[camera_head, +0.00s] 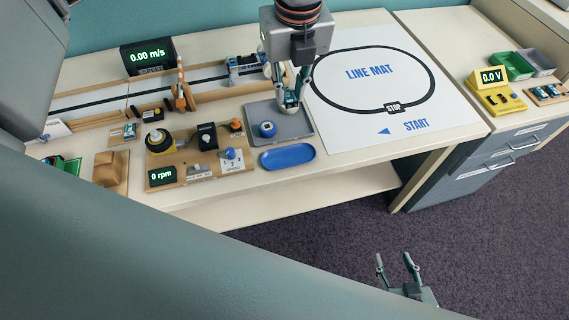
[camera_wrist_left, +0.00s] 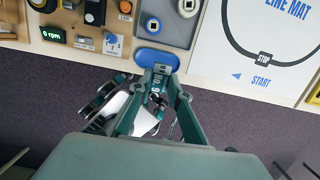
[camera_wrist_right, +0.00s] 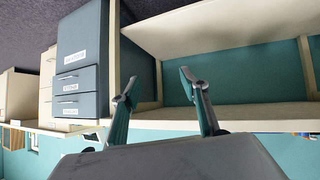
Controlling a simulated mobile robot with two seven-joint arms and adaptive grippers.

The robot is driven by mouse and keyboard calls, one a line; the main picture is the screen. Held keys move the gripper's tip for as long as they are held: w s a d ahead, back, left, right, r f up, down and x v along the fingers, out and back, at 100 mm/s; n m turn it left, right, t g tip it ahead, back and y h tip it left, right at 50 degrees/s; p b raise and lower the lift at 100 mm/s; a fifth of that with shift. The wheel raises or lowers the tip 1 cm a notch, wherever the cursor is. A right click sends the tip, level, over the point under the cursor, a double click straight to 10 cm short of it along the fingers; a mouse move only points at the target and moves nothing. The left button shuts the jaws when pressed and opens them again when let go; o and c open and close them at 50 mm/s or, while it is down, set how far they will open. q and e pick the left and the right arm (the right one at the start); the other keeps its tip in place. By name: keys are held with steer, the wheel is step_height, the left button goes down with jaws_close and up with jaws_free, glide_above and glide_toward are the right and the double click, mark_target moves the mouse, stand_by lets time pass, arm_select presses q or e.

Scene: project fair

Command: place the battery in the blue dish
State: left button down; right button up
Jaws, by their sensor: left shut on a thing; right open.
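The blue dish (camera_head: 287,156) is a shallow oval at the front edge of the table. It looks empty in the head view and also shows in the left wrist view (camera_wrist_left: 142,55). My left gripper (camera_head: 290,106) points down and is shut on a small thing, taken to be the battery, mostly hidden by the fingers. In the left wrist view its fingertips (camera_wrist_left: 159,72) overlap the near edge of the dish. My right gripper (camera_head: 397,262) is open and empty, low in front of the table; its fingers also show in the right wrist view (camera_wrist_right: 159,78).
A grey tray (camera_head: 294,128) behind the dish holds a round blue-and-white thing (camera_head: 267,129). A wooden motor board (camera_head: 172,171) stands left of the dish. The line mat (camera_head: 440,92) lies to the right. A yellow meter (camera_head: 497,100) sits on the right-hand cabinet.

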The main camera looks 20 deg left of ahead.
mark_target(288, 156)
arm_select(q)
step_height(288, 156, down, 20)
steer(key=shift+s+d+f+b, duration=0.1)
steer(key=shift+b, duration=0.5)
steer(key=c, duration=1.9)
jaws_free()
steer(key=shift+f, duration=0.1)
steer(key=r, duration=0.4)
steer(key=s+r, duration=0.1)
steer(key=r, duration=0.3)
steer(key=d+r+p, duration=0.1)
steer(key=r, duration=0.3)
steer(key=shift+s+r, duration=0.15)
steer(key=shift+s, duration=0.1)
